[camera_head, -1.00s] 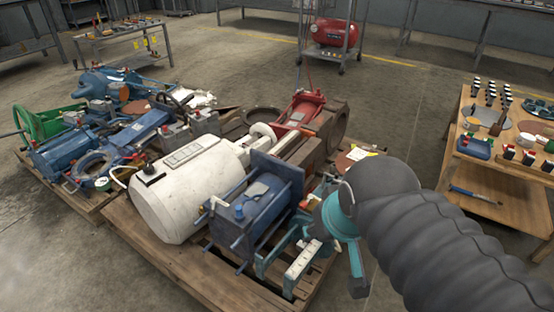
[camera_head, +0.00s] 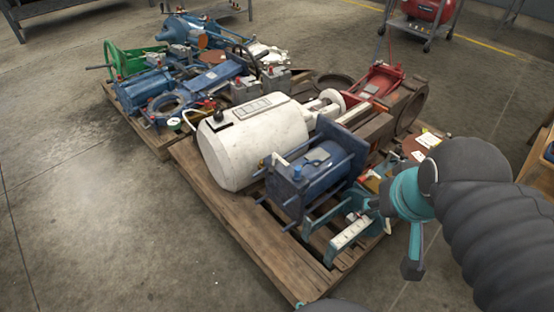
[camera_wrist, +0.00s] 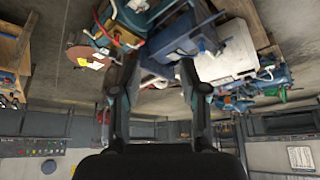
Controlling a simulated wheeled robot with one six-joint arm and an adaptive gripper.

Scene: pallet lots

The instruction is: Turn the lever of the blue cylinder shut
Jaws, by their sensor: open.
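The blue cylinder (camera_head: 325,172) lies between square blue end plates with tie rods, on the front pallet (camera_head: 240,235). A small light-blue knob shows on its near plate, and a small pale piece with a yellow-red end sits at its left; I cannot tell surely which part is the lever. In the wrist view the blue cylinder (camera_wrist: 185,35) appears upside down, beyond the fingertips. My gripper (camera_wrist: 155,68) is open and empty, its two dark fingers apart and not visibly touching the cylinder. In the head view my arm is right of the cylinder, and the fingers are not clear.
A white tank (camera_head: 235,150) lies directly left of the cylinder. A red machine (camera_head: 380,80) and a rusty ring flange (camera_head: 410,105) are behind it. A teal and white frame (camera_head: 350,232) stands close at its right. Clear concrete floor (camera_head: 90,240) lies left of the pallet.

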